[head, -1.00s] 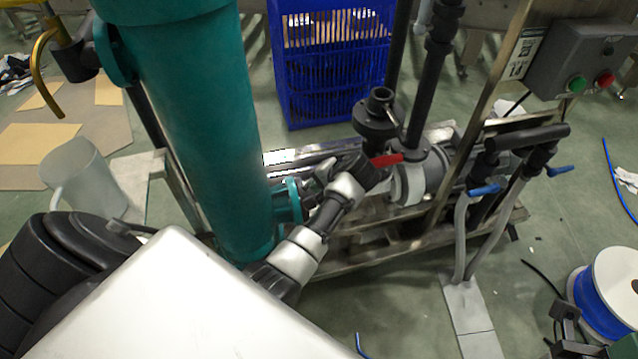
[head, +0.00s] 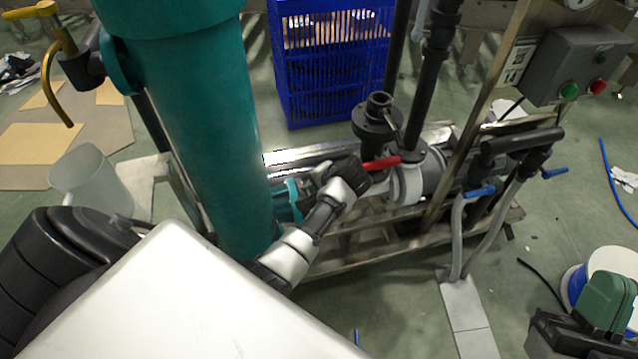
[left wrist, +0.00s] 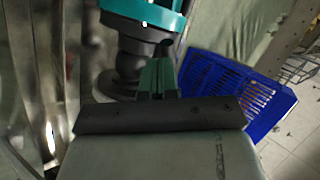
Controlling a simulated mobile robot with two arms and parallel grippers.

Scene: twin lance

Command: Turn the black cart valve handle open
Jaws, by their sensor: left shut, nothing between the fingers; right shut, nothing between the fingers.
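A red lever handle (head: 381,163) sits on the black pipework (head: 378,125) of the steel-framed cart, pointing left. I cannot make out a separate black handle. My left gripper (left wrist: 157,78) shows in the left wrist view with green fingers shut and empty, by a teal flange (left wrist: 140,12) and a black fitting (left wrist: 122,72). In the head view its fingers are mostly hidden. My right gripper (head: 590,325) is at the lower right, shut, away from the cart.
Blue levers (head: 481,191) sit on the cart's right pipes. A blue crate (head: 300,95) stands behind the cart. A grey control box (head: 550,80) is at upper right. A spool (head: 612,262) stands behind my right gripper. A translucent jug (head: 90,180) is at left.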

